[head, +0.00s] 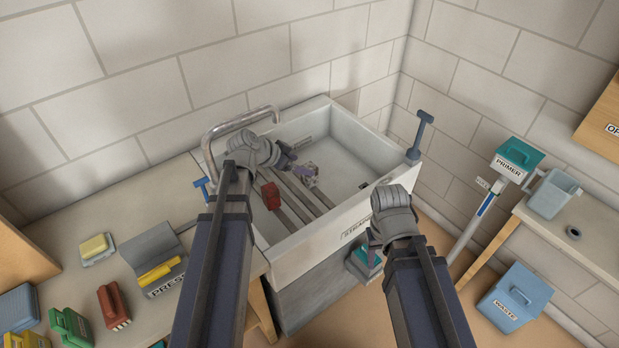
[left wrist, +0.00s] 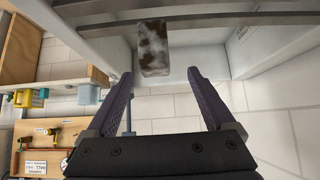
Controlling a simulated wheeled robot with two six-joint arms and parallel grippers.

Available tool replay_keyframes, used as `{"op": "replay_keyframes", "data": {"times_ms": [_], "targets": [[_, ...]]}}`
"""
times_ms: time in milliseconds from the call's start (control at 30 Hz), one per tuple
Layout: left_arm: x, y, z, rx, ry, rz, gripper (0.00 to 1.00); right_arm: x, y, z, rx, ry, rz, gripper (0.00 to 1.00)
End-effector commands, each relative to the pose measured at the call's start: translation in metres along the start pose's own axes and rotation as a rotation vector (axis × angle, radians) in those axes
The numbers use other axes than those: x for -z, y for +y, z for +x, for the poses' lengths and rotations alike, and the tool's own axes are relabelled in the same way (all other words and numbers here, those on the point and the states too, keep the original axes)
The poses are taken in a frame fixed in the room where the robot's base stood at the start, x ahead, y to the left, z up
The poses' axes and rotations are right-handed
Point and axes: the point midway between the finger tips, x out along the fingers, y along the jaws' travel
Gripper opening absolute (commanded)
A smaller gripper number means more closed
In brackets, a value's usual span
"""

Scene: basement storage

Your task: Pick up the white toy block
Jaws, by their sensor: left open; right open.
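A white toy block with brown dirty patches (head: 307,172) is in the sink, by the bars across the basin. In the left wrist view the block (left wrist: 153,47) shows just beyond my open fingers, nearer the left finger. My left gripper (head: 291,158) is in the sink, close beside the block on its left; its jaws (left wrist: 166,78) are open and empty. I cannot tell whether a finger touches the block.
The sink (head: 375,155) has high walls and a curved tap (head: 232,122) at its left. A red block (head: 270,195) lies in it. A bench with a press box (head: 160,272) is at left; a primer box (head: 515,158) and a waste bin (head: 514,298) are at right.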

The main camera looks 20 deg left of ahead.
Motion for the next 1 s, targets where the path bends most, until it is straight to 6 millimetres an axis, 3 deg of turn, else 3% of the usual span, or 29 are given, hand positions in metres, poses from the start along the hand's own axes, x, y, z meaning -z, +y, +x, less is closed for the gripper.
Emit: {"op": "replay_keyframes", "data": {"times_ms": [433,700,1000], "targets": [[-0.004,0.006,0.050,-0.001,0.000,0.000,0.88,0.002,-0.004,0.038,0.000,0.000,0.000,0.50],[-0.001,0.007,0.051,0.000,0.000,-0.001,0.88,0.002,-0.004,0.036,0.000,0.000,0.000,0.50],[-0.001,0.007,0.051,0.000,0.000,-0.001,0.54,0.002,-0.004,0.036,0.000,0.000,0.000,0.50]]}}
